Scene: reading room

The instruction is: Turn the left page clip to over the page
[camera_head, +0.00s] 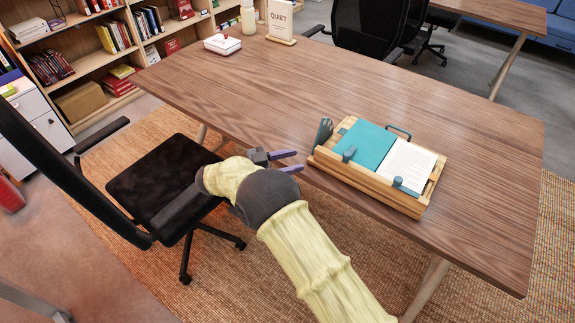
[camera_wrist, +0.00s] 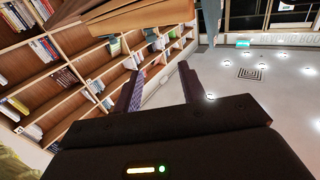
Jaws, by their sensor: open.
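A wooden book stand (camera_head: 372,190) sits near the table's front edge in the head view. It holds an open book with a teal left side (camera_head: 362,140) and a white printed right page (camera_head: 408,167). A small blue-grey left clip (camera_head: 349,154) stands at the front edge of the teal side. A similar right clip (camera_head: 398,184) is at the white page's front edge. My gripper (camera_head: 297,161) is open and empty, left of the stand and apart from it. Its two fingers also show in the wrist view (camera_wrist: 159,85); neither clip can be made out there.
The wooden table (camera_head: 450,110) is mostly clear. A grey upright piece (camera_head: 324,131) rises at the stand's left end, near my fingers. A black chair (camera_head: 165,175) is left of my arm. A white box (camera_head: 222,43) and a QUIET sign (camera_head: 281,18) stand at the far end.

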